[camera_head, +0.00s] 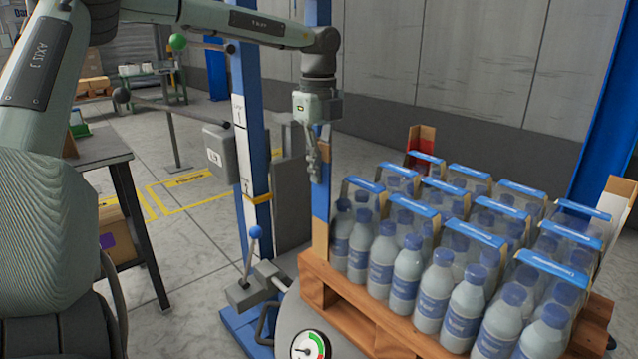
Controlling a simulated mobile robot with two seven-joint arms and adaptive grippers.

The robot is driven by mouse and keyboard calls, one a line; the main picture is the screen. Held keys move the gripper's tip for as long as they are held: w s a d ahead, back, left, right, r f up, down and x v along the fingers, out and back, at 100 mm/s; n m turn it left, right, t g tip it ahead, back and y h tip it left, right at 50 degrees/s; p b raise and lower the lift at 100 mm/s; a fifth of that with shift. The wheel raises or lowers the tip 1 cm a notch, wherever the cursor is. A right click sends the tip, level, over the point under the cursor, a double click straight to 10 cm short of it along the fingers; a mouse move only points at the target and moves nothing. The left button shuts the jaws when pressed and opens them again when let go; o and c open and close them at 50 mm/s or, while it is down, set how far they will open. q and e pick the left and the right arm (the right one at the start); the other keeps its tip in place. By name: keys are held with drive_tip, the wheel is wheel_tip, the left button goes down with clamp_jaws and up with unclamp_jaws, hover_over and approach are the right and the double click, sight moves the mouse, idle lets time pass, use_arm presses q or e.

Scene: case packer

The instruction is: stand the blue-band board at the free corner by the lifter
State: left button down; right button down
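A narrow upright strip, blue above and bare brown below, appears to be the blue-band board (320,238). It is at the near left corner of the bottle pallet (370,322), beside the lifter (250,110). My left gripper (313,172) points down in front of the blue part, with its fingers overlapping the strip. I cannot tell whether they grip it, or whether the foot of the strip rests on the pallet. Part of the strip's upper end is hidden behind my wrist. My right gripper is out of view.
Bottle packs (440,255) fill the pallet. A red-banded board (422,140) stands at the back corner and a pale board (616,205) at the right. A blue-knobbed lever (253,233) and a gauge (310,346) are near the lifter. A dark table (105,150) stands left.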

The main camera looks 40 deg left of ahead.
sight(321, 193)
use_arm(q)
wheel_tip(321, 193, down, 3)
drive_tip(key=shift+f, duration=0.2)
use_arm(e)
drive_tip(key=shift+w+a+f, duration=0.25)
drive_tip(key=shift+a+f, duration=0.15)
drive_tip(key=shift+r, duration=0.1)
use_arm(q)
drive_tip(key=c, duration=2.2)
unclamp_jaws()
drive_tip(key=shift+o, duration=2.4)
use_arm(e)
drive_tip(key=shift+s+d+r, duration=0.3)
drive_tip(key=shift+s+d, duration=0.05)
